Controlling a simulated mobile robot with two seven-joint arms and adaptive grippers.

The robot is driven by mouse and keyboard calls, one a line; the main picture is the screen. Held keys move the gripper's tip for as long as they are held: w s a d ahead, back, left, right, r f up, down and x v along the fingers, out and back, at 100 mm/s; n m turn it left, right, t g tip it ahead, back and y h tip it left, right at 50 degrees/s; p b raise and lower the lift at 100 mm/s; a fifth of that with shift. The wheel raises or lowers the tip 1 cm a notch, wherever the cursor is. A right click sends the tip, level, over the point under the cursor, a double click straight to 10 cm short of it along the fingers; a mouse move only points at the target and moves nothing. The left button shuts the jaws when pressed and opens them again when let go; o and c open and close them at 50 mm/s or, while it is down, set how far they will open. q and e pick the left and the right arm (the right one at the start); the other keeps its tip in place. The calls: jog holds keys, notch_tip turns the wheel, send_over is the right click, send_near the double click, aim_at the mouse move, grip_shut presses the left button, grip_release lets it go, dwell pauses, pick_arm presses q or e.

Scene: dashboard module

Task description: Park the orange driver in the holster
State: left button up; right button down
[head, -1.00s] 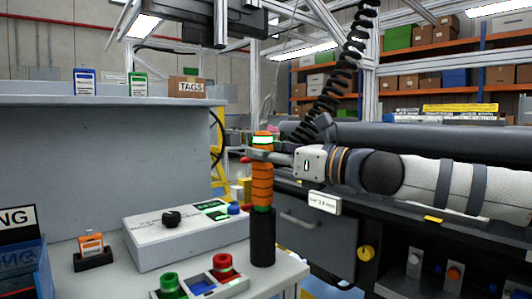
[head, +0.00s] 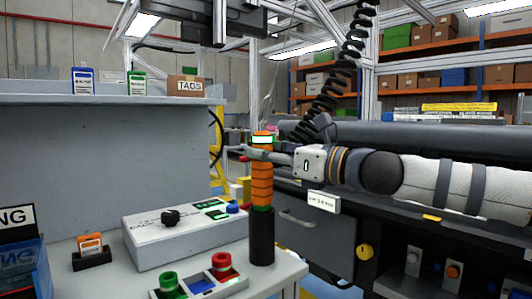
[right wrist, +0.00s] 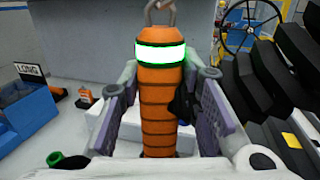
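The orange driver (head: 262,185) stands upright, with its lower end in or at the mouth of the black tube-shaped holster (head: 262,240) at the bench's right front corner. Its ribbed body and glowing white band with green edges also show in the right wrist view (right wrist: 160,105), with a metal hook on top. My right gripper (head: 257,152) is around its upper part, coming from the right. The driver's bottom is hidden by the holster. My left gripper is not in view.
A grey control box (head: 165,240) with a black knob and a panel with green and red buttons (head: 200,283) stand left of the holster. An orange tag holder (head: 91,250) and blue bin (head: 22,270) are farther left. A coiled black hose (head: 335,85) hangs behind my right arm.

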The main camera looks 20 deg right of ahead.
jog(key=c, duration=1.1)
grip_release()
jog(key=shift+f, duration=0.1)
jog(key=v, duration=0.7)
jog(key=shift+s, duration=0.2)
